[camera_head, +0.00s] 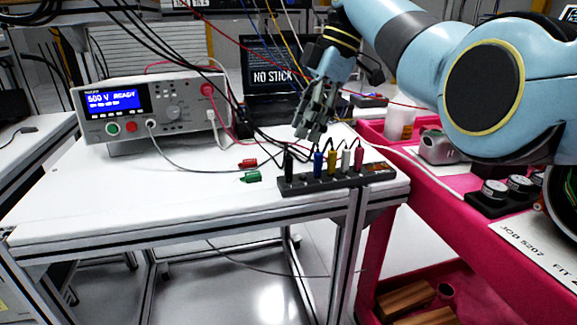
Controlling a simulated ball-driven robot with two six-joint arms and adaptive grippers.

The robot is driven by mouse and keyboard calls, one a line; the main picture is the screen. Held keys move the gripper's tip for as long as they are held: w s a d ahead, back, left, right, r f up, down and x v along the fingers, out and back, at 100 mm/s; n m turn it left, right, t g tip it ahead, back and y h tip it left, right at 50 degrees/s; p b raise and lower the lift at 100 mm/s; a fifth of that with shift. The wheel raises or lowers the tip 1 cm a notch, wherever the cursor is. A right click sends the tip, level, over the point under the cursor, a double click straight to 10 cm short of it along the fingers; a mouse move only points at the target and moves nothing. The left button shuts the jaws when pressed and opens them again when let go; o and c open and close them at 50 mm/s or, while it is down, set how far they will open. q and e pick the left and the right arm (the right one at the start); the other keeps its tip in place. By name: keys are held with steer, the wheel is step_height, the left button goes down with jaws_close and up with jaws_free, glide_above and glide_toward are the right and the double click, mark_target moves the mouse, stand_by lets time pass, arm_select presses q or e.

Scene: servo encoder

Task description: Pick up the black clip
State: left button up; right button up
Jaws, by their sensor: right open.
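The black clip (289,165) stands upright at the left end of a dark holder strip (330,185) near the front right of the white table. Blue (318,164), yellow (332,162), white (346,160) and red (358,158) clips stand in a row to its right. My right gripper (311,132) points down, open and empty, above and a little behind the row, up and to the right of the black clip. It appears apart from the clips. My left gripper is not in view.
A tester with a blue screen (150,108) stands at the back left. Red (247,163) and green (251,177) clips lie left of the holder. Cables cross behind the gripper near a laptop (272,75). A pink cart (440,190) stands right. The table's front left is clear.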

mark_target(290, 156)
steer(key=x, duration=0.2)
steer(key=b+x, duration=0.1)
steer(key=x, duration=0.4)
steer(key=shift+w+a+f, duration=0.15)
steer(key=shift+w+f, duration=0.2)
steer(key=shift+a+f, duration=0.1)
steer(key=shift+f, duration=0.25)
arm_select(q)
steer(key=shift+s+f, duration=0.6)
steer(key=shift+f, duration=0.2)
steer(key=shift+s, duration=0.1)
arm_select(e)
jaws_close()
